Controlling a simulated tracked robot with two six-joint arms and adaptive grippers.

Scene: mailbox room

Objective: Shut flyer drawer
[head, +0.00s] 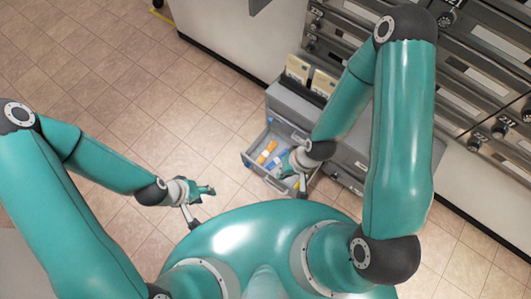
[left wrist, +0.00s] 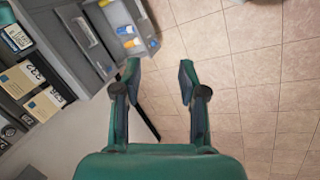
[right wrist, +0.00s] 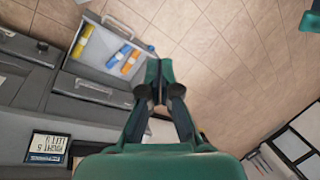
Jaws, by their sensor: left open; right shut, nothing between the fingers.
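The flyer drawer (head: 262,174) stands pulled out of a grey cabinet (head: 290,104). It holds rolled flyers, an orange one (head: 267,151) and a blue one (head: 279,157) among them. The drawer also shows in the right wrist view (right wrist: 122,28) and at the top of the left wrist view (left wrist: 142,18). My right gripper (head: 299,172) is shut and empty, over or beside the drawer's right side; I cannot tell whether it touches. In its wrist view the fingertips (right wrist: 158,72) are together, beside the drawer. My left gripper (head: 204,200) is open and empty, left of the drawer.
Yellowish cards (head: 298,69) stand in a holder on the cabinet top. A wall of metal mailboxes (head: 485,80) with dark knobs is behind at the right. The tiled floor (head: 130,100) left of the drawer is clear.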

